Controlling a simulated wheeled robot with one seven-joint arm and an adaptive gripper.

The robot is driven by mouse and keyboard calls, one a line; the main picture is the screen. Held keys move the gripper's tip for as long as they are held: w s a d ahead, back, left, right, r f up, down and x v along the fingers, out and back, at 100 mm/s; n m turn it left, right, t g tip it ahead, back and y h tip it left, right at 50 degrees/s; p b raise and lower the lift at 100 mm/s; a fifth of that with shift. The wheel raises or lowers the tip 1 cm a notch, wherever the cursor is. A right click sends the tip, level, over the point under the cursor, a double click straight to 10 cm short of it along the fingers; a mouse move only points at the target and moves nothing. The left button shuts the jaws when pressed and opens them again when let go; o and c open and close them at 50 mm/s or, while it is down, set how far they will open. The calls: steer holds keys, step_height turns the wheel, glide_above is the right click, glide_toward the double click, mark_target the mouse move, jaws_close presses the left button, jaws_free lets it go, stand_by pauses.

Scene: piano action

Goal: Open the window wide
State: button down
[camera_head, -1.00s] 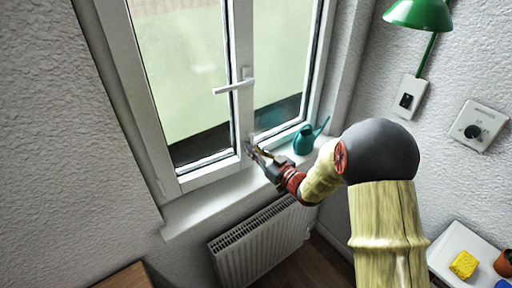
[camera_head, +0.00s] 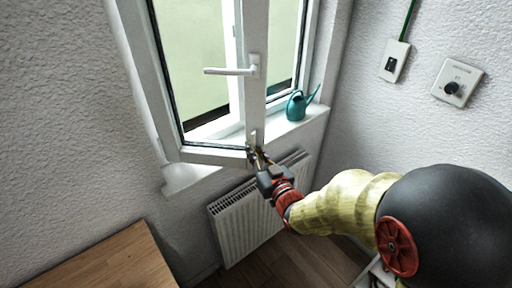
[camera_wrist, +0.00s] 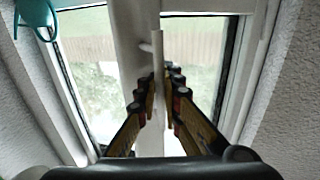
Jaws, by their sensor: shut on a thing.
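The window has a white left sash (camera_head: 182,152) that stands partly open, swung inward away from the frame and over the sill. Its white handle (camera_head: 231,71) points left, level. My gripper (camera_head: 257,156) is at the lower free corner of this sash, well below the handle. The exact contact is small and partly hidden by the fingers.
A teal watering can (camera_head: 297,105) stands on the sill (camera_head: 313,117) at the right. A radiator (camera_head: 232,233) is below the sill. A wooden surface (camera_head: 100,262) is at lower left. A switch (camera_head: 394,62) and a dial (camera_head: 456,87) are on the right wall.

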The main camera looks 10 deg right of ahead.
steer(key=s+a, duration=0.3)
steer(key=s, duration=0.2)
steer(key=shift+s+b, duration=0.3)
steer(key=shift+b, duration=0.15)
steer(key=shift+a, duration=0.1)
steer(key=c, duration=2)
jaws_free()
steer(key=v, duration=1.1)
steer(key=shift+s, duration=0.4)
steer(key=shift+s, duration=0.1)
